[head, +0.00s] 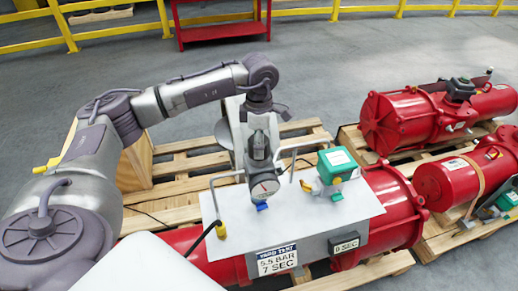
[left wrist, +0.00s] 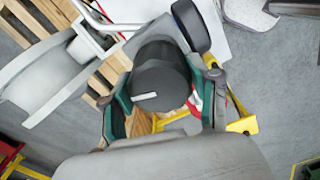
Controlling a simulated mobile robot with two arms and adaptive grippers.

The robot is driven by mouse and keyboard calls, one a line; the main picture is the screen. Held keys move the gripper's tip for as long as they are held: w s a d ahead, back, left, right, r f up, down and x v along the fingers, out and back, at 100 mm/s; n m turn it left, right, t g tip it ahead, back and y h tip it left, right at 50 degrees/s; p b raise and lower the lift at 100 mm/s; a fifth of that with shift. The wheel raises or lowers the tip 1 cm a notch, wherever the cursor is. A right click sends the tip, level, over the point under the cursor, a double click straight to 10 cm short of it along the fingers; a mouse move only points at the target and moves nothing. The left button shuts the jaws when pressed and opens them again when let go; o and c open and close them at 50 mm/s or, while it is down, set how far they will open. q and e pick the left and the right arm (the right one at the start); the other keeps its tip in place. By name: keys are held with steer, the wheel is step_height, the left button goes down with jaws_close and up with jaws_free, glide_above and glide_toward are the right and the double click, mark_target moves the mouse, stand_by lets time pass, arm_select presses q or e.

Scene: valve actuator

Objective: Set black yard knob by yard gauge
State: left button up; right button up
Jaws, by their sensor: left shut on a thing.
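The black yard knob (left wrist: 160,76) has a white pointer line and sits between my left gripper's fingers in the left wrist view. My left gripper (left wrist: 163,98) is shut on it, with a green pad on each side. In the head view my left gripper (head: 259,135) points down over the white panel, just behind the gauge, and hides the knob. The yard gauge (head: 264,188) is a round white dial with a needle; the figures are too small to read. A sign (head: 277,260) reads "YARD TEST 5.5 BAR 7 SEC". My right gripper is not in view.
The white panel (head: 340,203) lies over a red actuator (head: 395,200). A green-topped box (head: 337,164) stands right of the gauge, and a small display (head: 346,244) reads "0 SEC". Bent pipes rise beside the gauge. More red actuators (head: 400,122) lie on pallets at right.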

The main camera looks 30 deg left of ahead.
arm_select(q)
steer(key=m+b, duration=0.4)
steer(key=m, duration=0.2)
steer(key=shift+m, duration=0.3)
steer(key=m+b, duration=0.1)
steer(key=m, duration=0.2)
steer(key=shift+w, duration=0.1)
steer(key=shift+r+m+b, duration=0.1)
steer(key=shift+m+b, duration=0.5)
steer(key=shift+m, duration=0.7)
steer(key=o, duration=1.2)
steer(key=shift+c, duration=0.2)
